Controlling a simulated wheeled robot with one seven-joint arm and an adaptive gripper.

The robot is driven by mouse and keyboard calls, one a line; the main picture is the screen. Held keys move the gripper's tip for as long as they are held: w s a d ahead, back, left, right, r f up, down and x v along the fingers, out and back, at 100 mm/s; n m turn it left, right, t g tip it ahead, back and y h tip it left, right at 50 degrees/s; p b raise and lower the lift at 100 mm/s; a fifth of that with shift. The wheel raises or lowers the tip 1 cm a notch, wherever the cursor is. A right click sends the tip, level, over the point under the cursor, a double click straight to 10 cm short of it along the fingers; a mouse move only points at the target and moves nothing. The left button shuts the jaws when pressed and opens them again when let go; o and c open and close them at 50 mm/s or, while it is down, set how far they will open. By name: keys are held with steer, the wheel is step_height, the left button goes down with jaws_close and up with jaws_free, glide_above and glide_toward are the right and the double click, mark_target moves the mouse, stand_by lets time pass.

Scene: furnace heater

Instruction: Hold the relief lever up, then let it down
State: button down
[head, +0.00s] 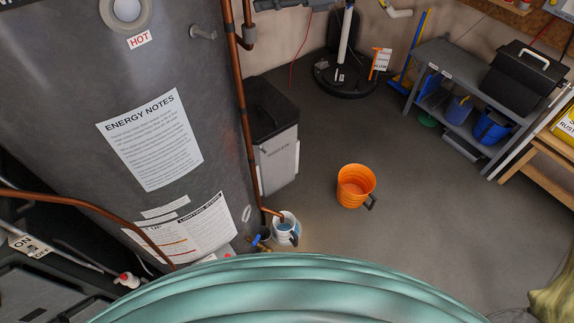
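The relief lever is not visible in the head view. The large grey tank (212,120) stands at the left, with a HOT label and an ENERGY NOTES sheet on it. A copper pipe (240,125) runs down the tank's right side from above the picture's top edge. Its lower end (272,212) bends toward a small white bucket (287,232) on the floor at the tank's foot. My gripper is not in view, so its state does not show.
A large teal ribbed surface (285,290) fills the bottom centre; I cannot tell what it is. An orange bucket (355,186) stands on open floor. A grey shelf (450,75) stands at the right.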

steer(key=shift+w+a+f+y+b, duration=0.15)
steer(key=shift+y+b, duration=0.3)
steer(key=shift+b, duration=0.95)
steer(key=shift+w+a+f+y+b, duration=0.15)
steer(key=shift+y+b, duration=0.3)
steer(key=shift+b, duration=0.95)
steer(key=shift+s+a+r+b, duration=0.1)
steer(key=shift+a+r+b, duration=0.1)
steer(key=shift+b, duration=0.2)
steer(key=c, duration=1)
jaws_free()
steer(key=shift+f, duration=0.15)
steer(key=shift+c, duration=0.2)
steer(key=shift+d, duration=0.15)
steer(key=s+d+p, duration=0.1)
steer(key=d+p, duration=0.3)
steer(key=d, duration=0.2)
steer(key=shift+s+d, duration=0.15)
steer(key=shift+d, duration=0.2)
